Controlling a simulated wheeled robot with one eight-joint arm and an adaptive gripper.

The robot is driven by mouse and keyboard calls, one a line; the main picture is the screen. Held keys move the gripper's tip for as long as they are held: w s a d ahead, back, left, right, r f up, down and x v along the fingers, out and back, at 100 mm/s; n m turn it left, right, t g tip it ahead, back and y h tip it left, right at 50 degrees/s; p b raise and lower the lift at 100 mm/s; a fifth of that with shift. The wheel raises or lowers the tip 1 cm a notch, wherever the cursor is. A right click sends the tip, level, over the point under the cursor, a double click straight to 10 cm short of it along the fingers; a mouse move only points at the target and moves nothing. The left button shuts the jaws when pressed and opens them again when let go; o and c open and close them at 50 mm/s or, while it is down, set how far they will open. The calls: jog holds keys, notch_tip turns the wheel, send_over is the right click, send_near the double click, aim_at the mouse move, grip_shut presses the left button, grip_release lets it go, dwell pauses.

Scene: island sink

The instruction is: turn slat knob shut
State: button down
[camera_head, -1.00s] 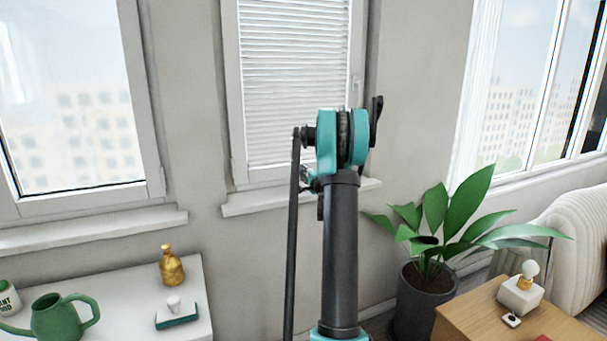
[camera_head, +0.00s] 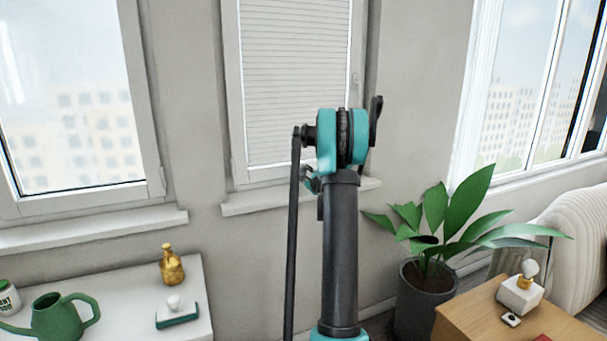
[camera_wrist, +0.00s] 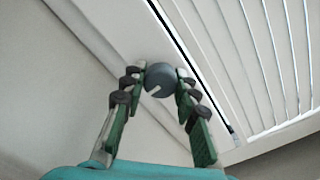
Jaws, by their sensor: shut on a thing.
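The slat knob (camera_wrist: 160,80) is a round grey knob with a pale notch pointing to the lower left, on the white window frame in the wrist view. My gripper (camera_wrist: 160,71) is shut on it, one finger on each side. The slatted blind (camera_wrist: 262,60) lies to the right of the knob, with thin lines between its slats. In the head view the blind (camera_head: 295,60) hangs in the middle window as an even, pale grey surface with faint slat lines.
A potted plant (camera_head: 440,232) stands to the right of my arm. A white table at lower left holds a green watering can (camera_head: 60,318) and a gold bottle (camera_head: 171,266). A wooden table (camera_head: 535,325) is at lower right. Windowsills jut from the wall.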

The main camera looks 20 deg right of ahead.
jog(key=shift+m, duration=0.4)
jog(key=c, duration=1.1)
grip_release()
jog(key=shift+c, duration=0.2)
jog(key=shift+s, duration=0.15)
jog(key=s, duration=1.1)
jog(key=shift+s+d, duration=0.2)
jog(key=shift+s, duration=0.15)
